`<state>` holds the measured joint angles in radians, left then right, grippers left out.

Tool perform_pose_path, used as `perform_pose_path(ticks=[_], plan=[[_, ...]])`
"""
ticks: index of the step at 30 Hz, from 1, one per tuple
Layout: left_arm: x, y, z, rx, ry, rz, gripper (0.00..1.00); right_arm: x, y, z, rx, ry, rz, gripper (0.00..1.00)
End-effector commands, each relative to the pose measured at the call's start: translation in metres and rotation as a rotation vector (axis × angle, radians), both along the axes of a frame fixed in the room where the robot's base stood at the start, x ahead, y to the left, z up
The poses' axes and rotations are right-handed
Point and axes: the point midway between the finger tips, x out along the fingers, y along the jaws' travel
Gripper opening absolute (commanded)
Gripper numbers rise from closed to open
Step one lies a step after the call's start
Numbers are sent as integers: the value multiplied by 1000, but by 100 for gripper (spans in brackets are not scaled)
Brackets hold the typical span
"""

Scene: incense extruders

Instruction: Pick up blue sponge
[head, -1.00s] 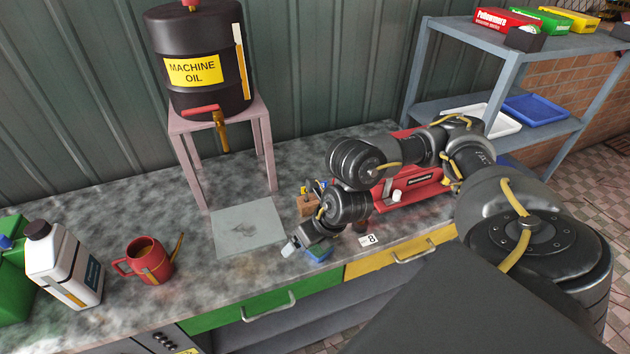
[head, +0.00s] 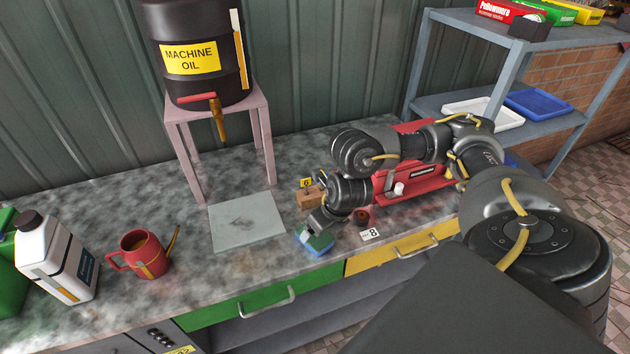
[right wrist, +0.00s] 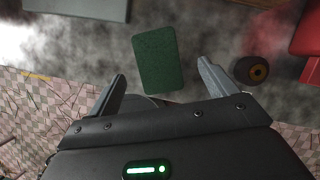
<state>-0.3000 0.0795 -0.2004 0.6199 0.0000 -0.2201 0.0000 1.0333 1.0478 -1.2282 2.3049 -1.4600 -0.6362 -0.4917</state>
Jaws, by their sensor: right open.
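The blue sponge (head: 314,242), with a green top face, lies on the counter near its front edge, above the green drawer. In the right wrist view, its green face (right wrist: 157,50) shows as a rectangle just ahead of and between the fingers. My right gripper (right wrist: 161,72) is open and empty. In the head view, my right gripper (head: 322,222) points down at the sponge and hides part of its far side. I cannot tell whether the fingers touch it. My left gripper is not in view.
A red toolbox (head: 415,188) and a small dark round item (head: 361,217) lie to the right of the sponge. A brown box (head: 309,199) stands behind it. A grey plate (head: 246,222), a red oil can (head: 141,254) and a white jug (head: 57,257) are leftward.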

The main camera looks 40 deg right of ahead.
Motion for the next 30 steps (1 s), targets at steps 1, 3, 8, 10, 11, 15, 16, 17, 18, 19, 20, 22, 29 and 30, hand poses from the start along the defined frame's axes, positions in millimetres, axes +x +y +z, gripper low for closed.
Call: perform_pose_path(ticks=[1,3,8,10,11,15,16,17,18,19,20,22,29,30], plan=[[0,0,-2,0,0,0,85,0,1,-6,1,3,-1,85],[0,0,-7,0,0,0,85,0,2,-15,1,6,-1,85],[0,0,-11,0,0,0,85,6,4,-38,1,5,-3,85],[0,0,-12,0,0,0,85,10,4,-44,1,4,-3,85],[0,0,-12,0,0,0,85,10,4,-46,0,4,-3,85],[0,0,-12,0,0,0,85,13,4,-50,0,2,-1,85],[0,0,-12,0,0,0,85,13,4,-50,0,2,-1,85],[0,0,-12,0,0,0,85,13,4,-50,0,2,-1,85],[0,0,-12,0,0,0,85,13,4,-50,0,1,-1,85],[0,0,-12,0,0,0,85,13,4,-50,0,1,-1,85],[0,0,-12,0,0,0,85,13,4,-50,0,1,-1,85],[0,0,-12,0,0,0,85,13,4,-50,0,1,-1,85],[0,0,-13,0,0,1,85,13,4,-52,0,2,-1,85],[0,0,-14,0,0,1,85,13,4,-52,0,2,-1,85]])
